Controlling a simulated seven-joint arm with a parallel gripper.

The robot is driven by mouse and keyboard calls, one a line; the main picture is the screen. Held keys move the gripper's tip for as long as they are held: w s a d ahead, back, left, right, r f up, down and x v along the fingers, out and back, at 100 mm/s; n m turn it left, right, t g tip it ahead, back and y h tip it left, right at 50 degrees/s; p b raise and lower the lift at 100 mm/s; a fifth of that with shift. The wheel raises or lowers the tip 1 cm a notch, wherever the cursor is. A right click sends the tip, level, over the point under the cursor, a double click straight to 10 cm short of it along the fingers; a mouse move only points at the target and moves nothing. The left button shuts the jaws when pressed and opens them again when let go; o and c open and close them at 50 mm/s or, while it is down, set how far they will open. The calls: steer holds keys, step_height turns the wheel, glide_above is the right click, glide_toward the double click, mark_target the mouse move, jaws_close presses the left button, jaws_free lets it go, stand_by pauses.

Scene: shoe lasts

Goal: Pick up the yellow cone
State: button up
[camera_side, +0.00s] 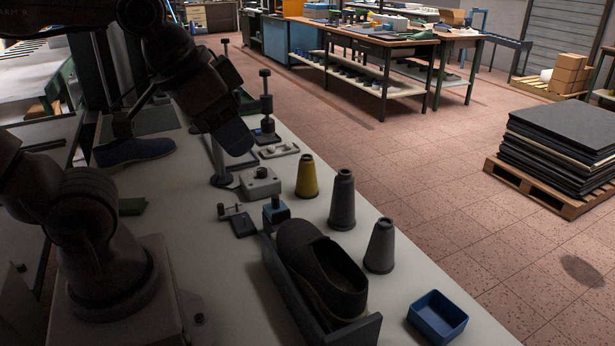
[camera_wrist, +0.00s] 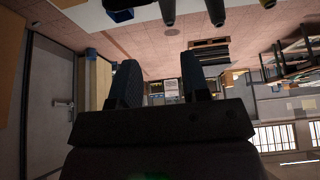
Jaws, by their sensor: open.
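The yellow cone (camera_side: 307,178) stands upright on the light workbench in the side view, at the back of a row with two grey cones (camera_side: 342,202). My gripper (camera_side: 238,148) is open and empty, up and to the left of the yellow cone in the picture, apart from it. In the wrist view my two dark fingers (camera_wrist: 162,80) stand apart with nothing between them.
The nearer grey cone (camera_side: 380,248), a dark shoe (camera_side: 318,268) in a grey holder and a blue tray (camera_side: 437,316) lie toward the front. A small grey fixture (camera_side: 260,184) stands left of the yellow cone. The bench edge runs close on its right.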

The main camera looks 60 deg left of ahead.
steer(key=o, duration=0.7)
steer(key=shift+w, duration=0.1)
steer(key=w+a+m+t, duration=0.1)
steer(key=w+a, duration=0.2)
steer(key=w, duration=0.4)
steer(key=m+t+y, duration=0.6)
steer(key=m+y, duration=0.3)
steer(key=m, duration=0.9)
glide_above(301, 163)
steer(key=s, duration=0.2)
step_height(301, 163, down, 19)
steer(key=s+f+m+t+h, duration=0.4)
steer(key=f+m, duration=0.4)
steer(key=m, duration=0.6)
steer(key=shift+t, duration=0.4)
steer(key=shift+w+d+x, duration=0.1)
steer(key=shift+d+x, duration=0.15)
steer(key=shift+x, duration=1.1)
steer(key=shift+w+d+x, duration=0.1)
steer(key=shift+d+x, duration=0.15)
steer(key=shift+x, duration=1.05)
steer(key=shift+d+x, duration=0.25)
steer(key=shift+x, duration=1.1)
